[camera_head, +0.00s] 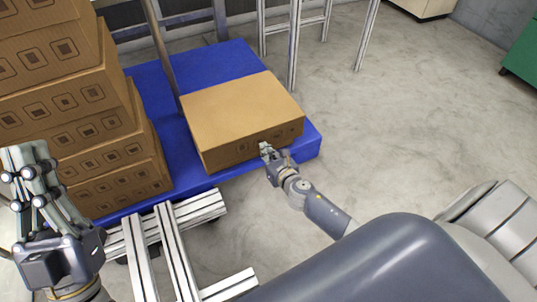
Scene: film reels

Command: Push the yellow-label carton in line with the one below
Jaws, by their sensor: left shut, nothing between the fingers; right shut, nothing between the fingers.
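A stack of brown cartons (70,92) stands on the left, cut off by the picture's edge. Its cartons are not all flush with each other; they carry dark printed symbols. No yellow label shows on any carton, so I cannot tell which is the yellow-label one. A single carton (240,110) lies flat to the right of the stack. My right gripper (265,149) is shut and empty at this carton's front face; I cannot tell whether it touches. My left gripper (26,160) is shut, empty and raised in front of the stack, hiding part of the lower cartons.
The cartons stand on a blue platform (172,82). Metal profile frames stand in front (168,240) and behind (294,45). A green cabinet (522,58) is at the far right. The concrete floor (415,110) between is clear.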

